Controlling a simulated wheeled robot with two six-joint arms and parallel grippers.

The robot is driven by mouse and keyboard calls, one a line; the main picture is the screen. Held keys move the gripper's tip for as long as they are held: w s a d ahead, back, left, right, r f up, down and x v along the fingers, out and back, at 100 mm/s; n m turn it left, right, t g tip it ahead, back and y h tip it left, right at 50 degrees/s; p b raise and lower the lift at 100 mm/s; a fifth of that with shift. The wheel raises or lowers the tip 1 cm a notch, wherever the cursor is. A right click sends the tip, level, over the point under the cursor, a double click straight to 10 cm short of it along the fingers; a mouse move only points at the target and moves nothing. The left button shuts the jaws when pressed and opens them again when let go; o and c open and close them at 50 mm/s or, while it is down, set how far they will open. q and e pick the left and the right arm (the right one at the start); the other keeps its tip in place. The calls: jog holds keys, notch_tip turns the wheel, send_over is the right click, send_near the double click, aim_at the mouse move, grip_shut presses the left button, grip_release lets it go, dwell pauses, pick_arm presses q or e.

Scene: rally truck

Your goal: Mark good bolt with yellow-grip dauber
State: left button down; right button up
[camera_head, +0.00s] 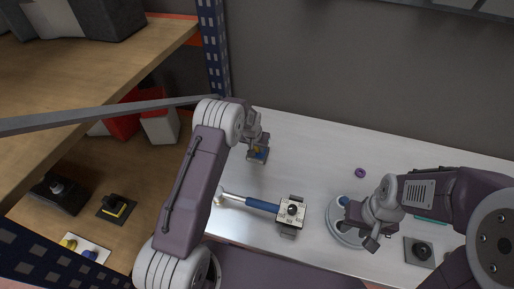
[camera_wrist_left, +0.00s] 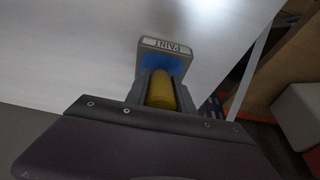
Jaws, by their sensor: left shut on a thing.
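My left gripper (camera_head: 257,152) is over the light table and is shut on the yellow-grip dauber. The dauber's yellow grip (camera_wrist_left: 161,90) stands between the fingers in the left wrist view. Its far end meets a blue area in a grey box labelled PAINT (camera_wrist_left: 165,46); I cannot tell if it touches the blue. A dark bolt head (camera_head: 292,209) shows in a metal block on the table, and another dark round piece (camera_head: 421,250) sits on a grey plate at the right. I cannot tell which is the good bolt. My right gripper (camera_head: 361,222) is above a round grey dish (camera_head: 345,236); its opening is unclear.
A blue-handled tool (camera_head: 262,205) lies against the metal block. A small purple ring (camera_head: 360,172) lies on the table. Wooden shelves (camera_head: 110,70) with boxes stand at the left, beside a blue perforated post (camera_head: 214,45). The table's back middle is clear.

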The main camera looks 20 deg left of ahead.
pick_arm(q)
jog(key=shift+s, duration=0.1)
jog(key=shift+r+p, duration=2.4)
jog(key=shift+r, duration=1.1)
jog(key=shift+f, duration=0.1)
